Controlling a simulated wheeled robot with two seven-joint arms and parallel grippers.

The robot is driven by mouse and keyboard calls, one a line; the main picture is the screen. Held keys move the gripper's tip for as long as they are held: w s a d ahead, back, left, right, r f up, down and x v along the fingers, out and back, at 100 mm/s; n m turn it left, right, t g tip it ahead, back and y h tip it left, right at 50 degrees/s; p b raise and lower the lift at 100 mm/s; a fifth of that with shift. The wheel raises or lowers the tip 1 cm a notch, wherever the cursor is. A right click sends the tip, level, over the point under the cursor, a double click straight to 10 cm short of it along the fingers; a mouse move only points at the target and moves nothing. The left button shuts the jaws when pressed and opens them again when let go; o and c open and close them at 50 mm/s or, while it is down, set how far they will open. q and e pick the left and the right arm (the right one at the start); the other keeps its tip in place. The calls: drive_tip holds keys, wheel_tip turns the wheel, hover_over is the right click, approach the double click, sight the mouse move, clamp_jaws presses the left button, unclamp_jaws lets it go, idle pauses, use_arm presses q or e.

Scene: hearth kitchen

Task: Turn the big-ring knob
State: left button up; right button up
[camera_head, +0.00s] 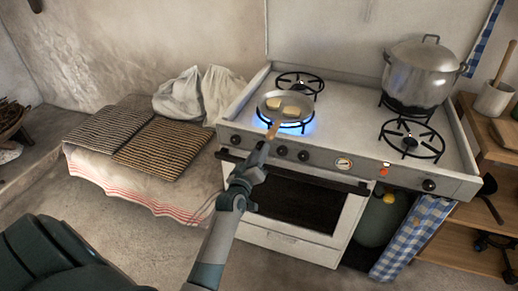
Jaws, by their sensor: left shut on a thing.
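The white stove (345,130) has a row of black knobs on its front panel. One knob (236,139) shows left of my gripper. Two more, one of them this knob (282,151), show just to its right. Another knob (429,184) is at the far right. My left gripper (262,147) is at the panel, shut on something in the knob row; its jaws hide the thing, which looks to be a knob. The front left burner burns with a blue flame (309,126) under a frying pan (268,103). My right gripper is not in view.
The pan's wooden handle (273,130) points forward, just above my left gripper. A large lidded pot (418,75) stands at the back right. The front right burner (411,141) is bare.

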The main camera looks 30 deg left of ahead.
use_arm(q)
drive_tip(key=shift+n+p, duration=0.6)
drive_tip(key=shift+n, duration=1)
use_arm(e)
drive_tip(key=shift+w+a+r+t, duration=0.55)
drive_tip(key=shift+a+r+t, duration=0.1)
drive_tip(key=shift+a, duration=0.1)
use_arm(q)
drive_tip(key=o, duration=1.1)
drive_tip(key=shift+c, duration=0.2)
drive_tip(key=b+v, duration=0.1)
drive_tip(key=v, duration=1.6)
drive_tip(key=shift+s+b, duration=0.25)
drive_tip(key=shift+b, duration=0.05)
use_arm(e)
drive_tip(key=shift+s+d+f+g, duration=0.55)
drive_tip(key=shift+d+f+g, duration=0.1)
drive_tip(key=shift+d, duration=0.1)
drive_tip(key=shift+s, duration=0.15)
